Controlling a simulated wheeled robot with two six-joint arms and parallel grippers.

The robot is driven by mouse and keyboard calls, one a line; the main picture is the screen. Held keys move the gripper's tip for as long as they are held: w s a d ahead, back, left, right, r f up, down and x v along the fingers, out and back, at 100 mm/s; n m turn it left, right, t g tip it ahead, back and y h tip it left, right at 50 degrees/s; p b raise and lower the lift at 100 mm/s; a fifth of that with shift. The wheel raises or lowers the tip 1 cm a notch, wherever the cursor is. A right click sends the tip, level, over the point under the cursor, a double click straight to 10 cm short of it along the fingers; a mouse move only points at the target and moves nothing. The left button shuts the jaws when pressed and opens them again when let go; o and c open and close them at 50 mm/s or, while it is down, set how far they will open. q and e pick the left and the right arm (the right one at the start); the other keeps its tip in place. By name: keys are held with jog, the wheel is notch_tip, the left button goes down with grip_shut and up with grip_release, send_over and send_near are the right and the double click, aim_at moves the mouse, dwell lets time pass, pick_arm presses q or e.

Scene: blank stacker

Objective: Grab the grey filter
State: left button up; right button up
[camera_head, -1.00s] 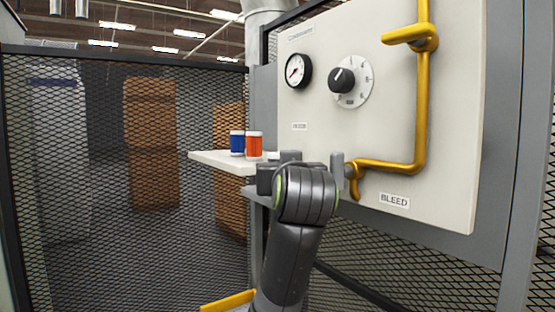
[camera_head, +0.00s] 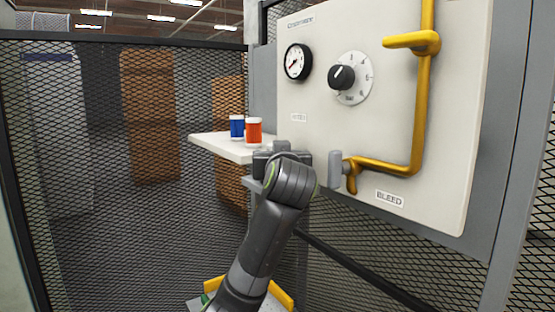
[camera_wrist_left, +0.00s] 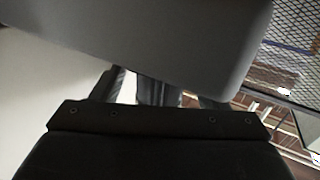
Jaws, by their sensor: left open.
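My left gripper (camera_head: 283,158) is in front of the panel, by the right end of the shelf, largely hidden by my own wrist. In the left wrist view its two dark fingers (camera_wrist_left: 160,86) are apart, partly covered by a large grey surface. A dark grey ribbed shape (camera_wrist_left: 156,94) shows between them, probably the grey filter; I cannot tell whether they touch it. In the head view a small grey top (camera_head: 283,146) shows just above my gripper; the rest is hidden. My right gripper is not in view.
A white shelf (camera_head: 215,144) holds a blue canister (camera_head: 237,127) and an orange-red one (camera_head: 254,132), left of my gripper. A yellow pipe (camera_head: 420,120) with handles and a grey cylinder (camera_head: 335,168) are at the right on the panel (camera_head: 400,100). Mesh fencing (camera_head: 100,200) stands left.

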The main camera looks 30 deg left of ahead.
pick_arm(q)
jog(key=c, duration=1.1)
